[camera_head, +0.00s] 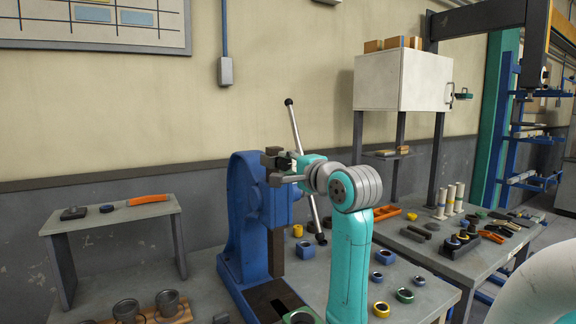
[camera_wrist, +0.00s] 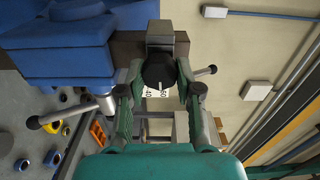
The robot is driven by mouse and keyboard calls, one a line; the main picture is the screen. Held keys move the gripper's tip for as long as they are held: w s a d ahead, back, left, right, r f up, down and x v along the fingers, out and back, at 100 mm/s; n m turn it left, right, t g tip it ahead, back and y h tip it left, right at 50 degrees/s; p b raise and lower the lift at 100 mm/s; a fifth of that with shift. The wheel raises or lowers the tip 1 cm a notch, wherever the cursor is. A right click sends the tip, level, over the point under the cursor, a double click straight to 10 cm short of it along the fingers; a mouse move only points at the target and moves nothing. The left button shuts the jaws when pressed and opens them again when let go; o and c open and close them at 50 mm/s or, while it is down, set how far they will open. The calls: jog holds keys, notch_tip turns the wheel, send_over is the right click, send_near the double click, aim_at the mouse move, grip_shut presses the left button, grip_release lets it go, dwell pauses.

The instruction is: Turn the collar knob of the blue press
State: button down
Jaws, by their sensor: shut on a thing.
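The blue press (camera_head: 238,215) stands on the bench in the head view, and its blue body fills the upper left of the wrist view (camera_wrist: 70,40). Its long lever with ball ends (camera_head: 296,135) leans up behind my gripper. My gripper (camera_wrist: 159,78) is at the press head, shut on the black collar knob (camera_wrist: 160,70), with one finger on each side of it. A white scale with numbers shows just below the knob in the wrist view. In the head view my gripper (camera_head: 285,168) largely hides the knob.
Several loose rings and blue blocks lie on the bench right of the press. A small grey shelf (camera_head: 100,222) with an orange-handled tool stands at the left. A white cabinet (camera_head: 402,80) and a tool table (camera_head: 470,262) are at the right.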

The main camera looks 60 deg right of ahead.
jog(key=shift+m, duration=0.4)
jog(key=c, duration=0.8)
grip_release()
jog(key=shift+o, duration=0.2)
jog(key=v, duration=1.2)
jog(key=shift+w+f, duration=0.15)
jog(key=shift+f, duration=0.05)
